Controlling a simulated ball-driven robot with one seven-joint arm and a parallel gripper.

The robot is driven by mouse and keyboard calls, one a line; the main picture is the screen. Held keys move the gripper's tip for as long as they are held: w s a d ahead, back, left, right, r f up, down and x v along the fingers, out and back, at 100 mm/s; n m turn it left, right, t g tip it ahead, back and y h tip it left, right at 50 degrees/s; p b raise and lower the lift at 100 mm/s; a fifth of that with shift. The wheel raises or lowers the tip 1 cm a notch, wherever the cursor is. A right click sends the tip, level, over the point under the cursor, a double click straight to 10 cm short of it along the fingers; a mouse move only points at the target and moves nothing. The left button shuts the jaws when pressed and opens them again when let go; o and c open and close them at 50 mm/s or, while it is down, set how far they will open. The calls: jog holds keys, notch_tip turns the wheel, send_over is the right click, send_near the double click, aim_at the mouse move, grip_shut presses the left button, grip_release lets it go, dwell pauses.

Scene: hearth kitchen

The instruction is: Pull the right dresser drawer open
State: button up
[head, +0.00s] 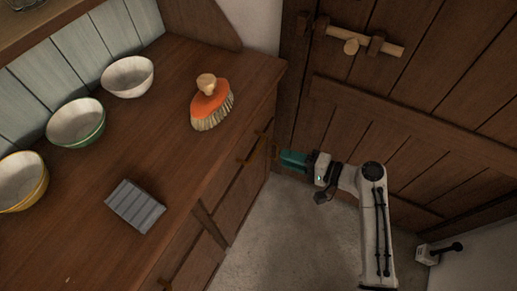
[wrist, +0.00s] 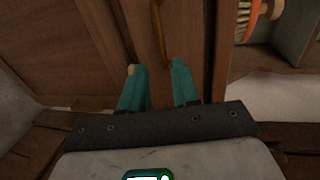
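The right drawer (head: 238,181) is in the front of the brown wooden dresser (head: 170,175) and looks shut. Its slim brown bar handle (head: 252,150) stands out from the drawer front. In the wrist view the handle (wrist: 161,38) runs down from the top edge toward the gap between my fingertips. My gripper (head: 281,158) has teal fingers and is in front of the drawer, close to the handle. In the wrist view its fingers (wrist: 156,68) are apart with nothing held between them. I cannot tell whether they touch the handle.
On the dresser top are an orange brush (head: 212,100), a grey ridged block (head: 135,206), and white (head: 128,77), green (head: 76,123) and yellow (head: 22,181) bowls. A plank door (head: 400,125) with a wooden latch stands right of my gripper. Grey floor (head: 300,235) is clear before the dresser.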

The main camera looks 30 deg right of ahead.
aim_at(258, 148)
jog(key=x, duration=1)
jog(key=shift+w+a, duration=0.15)
jog(key=shift+w, duration=0.15)
grip_shut()
